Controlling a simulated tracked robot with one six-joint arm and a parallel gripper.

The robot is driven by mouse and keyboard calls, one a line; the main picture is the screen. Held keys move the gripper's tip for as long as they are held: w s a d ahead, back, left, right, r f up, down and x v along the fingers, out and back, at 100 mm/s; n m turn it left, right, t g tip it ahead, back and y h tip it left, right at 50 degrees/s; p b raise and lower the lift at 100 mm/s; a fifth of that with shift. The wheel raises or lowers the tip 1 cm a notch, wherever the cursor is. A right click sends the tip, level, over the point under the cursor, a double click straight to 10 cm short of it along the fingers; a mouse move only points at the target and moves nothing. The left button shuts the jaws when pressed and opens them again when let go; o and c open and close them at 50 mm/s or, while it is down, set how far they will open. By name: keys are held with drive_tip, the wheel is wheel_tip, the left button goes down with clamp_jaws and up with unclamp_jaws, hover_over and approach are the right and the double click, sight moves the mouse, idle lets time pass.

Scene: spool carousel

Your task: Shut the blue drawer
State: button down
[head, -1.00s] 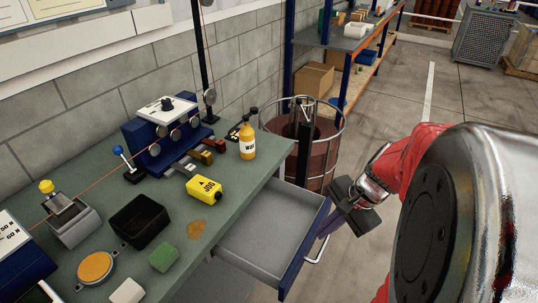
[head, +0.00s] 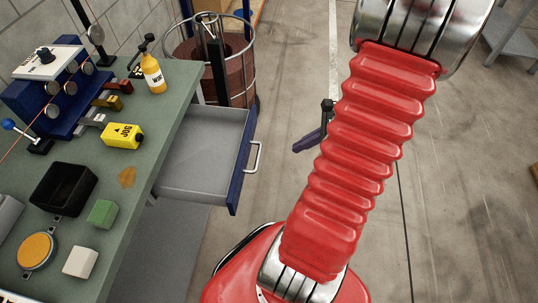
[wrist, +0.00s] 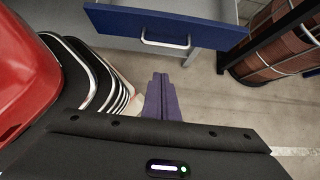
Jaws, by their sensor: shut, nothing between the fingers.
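The blue-fronted drawer (head: 241,162) stands open from the green-topped bench and its grey inside looks empty. Its silver handle (head: 254,157) is on the blue front. In the wrist view, the drawer front (wrist: 120,20) and handle (wrist: 165,43) lie ahead of my gripper. My gripper (wrist: 160,76) has its two purple fingers together, with nothing between them, pointing toward the front. In the head view, my gripper (head: 297,149) is to the right of the handle, with a gap, and partly hidden by my red arm.
The floor right of the drawer is clear.

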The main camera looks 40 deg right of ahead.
drive_tip(key=w+a+r+x, duration=0.1)
drive_tip(key=x, duration=1.2)
drive_tip(key=shift+w+a+r, duration=0.2)
drive_tip(key=shift+w+r, duration=0.1)
drive_tip(key=shift+w, duration=0.05)
drive_tip(key=shift+w, duration=0.1)
